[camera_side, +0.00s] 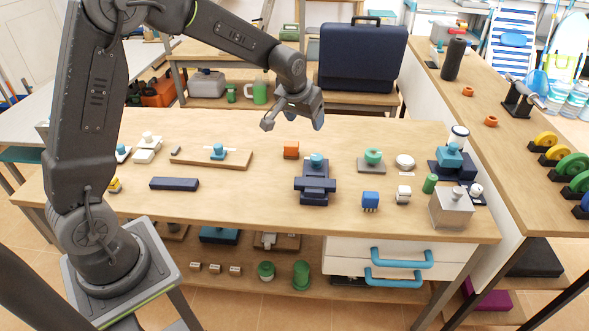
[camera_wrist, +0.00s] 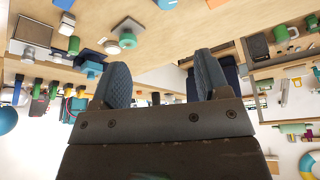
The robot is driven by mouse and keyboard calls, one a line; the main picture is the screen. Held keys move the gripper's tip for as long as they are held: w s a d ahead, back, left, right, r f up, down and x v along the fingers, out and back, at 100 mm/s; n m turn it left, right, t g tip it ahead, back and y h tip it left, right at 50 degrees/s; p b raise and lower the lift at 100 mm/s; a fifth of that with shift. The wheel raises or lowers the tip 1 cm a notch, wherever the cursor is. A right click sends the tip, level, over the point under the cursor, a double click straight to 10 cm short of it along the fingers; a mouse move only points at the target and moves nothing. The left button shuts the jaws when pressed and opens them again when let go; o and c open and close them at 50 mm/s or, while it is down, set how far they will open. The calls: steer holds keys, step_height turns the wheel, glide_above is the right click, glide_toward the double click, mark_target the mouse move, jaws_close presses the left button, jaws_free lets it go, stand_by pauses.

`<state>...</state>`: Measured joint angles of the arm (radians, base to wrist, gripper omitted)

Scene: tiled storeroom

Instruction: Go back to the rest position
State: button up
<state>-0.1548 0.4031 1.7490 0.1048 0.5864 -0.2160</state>
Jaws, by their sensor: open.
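My gripper (camera_side: 294,119) is raised above the back part of the wooden workbench (camera_side: 250,215) in the side view. In the wrist view my gripper (camera_wrist: 160,88) shows two dark, ribbed fingers standing well apart. Nothing is between them. The fingers touch no object on the bench.
A dark blue case (camera_side: 362,57) stands on a table behind, right of my gripper. Small parts, including a blue block (camera_side: 370,201) and a metal box (camera_side: 451,208), fill the bench's right. A wooden board (camera_side: 210,160) lies left. The bench's front middle is bare.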

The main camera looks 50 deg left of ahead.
steer(key=s+d+r+m, duration=0.1)
steer(key=s+d+r, duration=0.2)
steer(key=s+r, duration=0.35)
steer(key=s+d+r+m, duration=0.1)
steer(key=s+d+r, duration=0.25)
steer(key=s, duration=0.55)
steer(key=s+d+m+t+h, duration=0.1)
steer(key=s+d, duration=0.1)
steer(key=s, duration=1.2)
steer(key=shift+d+r, duration=0.15)
